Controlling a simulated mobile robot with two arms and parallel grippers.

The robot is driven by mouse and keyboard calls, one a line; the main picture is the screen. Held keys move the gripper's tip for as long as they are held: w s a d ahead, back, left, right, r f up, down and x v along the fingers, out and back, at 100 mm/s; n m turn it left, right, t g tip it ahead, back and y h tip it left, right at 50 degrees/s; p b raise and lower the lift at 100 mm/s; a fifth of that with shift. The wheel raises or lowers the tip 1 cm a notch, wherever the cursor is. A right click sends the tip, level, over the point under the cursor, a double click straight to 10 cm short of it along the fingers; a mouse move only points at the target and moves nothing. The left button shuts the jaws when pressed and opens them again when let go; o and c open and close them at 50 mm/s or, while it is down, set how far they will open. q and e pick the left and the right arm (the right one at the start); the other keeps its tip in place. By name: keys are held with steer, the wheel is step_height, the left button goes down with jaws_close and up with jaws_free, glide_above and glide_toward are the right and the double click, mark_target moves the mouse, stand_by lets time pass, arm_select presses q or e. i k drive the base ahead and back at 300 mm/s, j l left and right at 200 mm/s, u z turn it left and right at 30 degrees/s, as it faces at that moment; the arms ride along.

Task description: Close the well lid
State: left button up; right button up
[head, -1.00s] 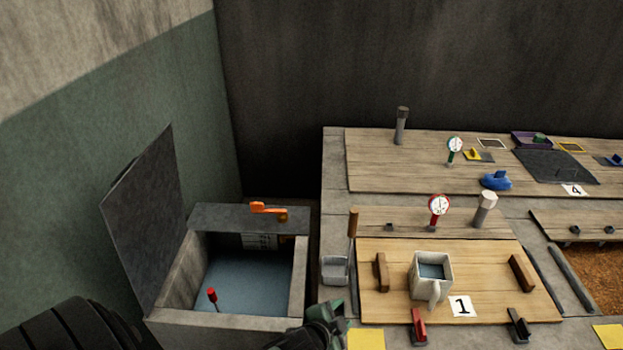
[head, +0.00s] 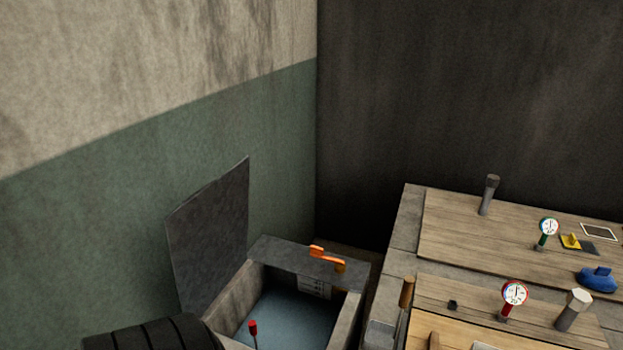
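The well (head: 350,312) is a grey stone box with blue water (head: 290,318) inside, low in the middle of the head view. Its dark grey lid (head: 212,240) stands open, upright and tilted on the well's left side, near the green wall. A red-tipped rod (head: 253,328) stands up in the water. An orange handle (head: 328,258) sits on the flat slab at the well's back edge. A dark ribbed part of my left arm shows at the bottom left, in front of the lid's lower edge. Neither gripper's fingers are in view.
A wooden-topped bench (head: 470,235) stands right of the well, with gauges, a grey post (head: 488,195) and a blue object (head: 598,280). A wooden-handled tool (head: 406,292) stands at its left edge. Walls close off the left and back.

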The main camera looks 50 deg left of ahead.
mark_target(208, 236)
steer(key=u, duration=0.4)
steer(key=l+u, duration=0.1)
steer(key=u, duration=0.3)
steer(key=i+l+u, duration=0.1)
steer(key=u, duration=0.75)
steer(key=l+u, duration=0.15)
steer(key=u, duration=0.25)
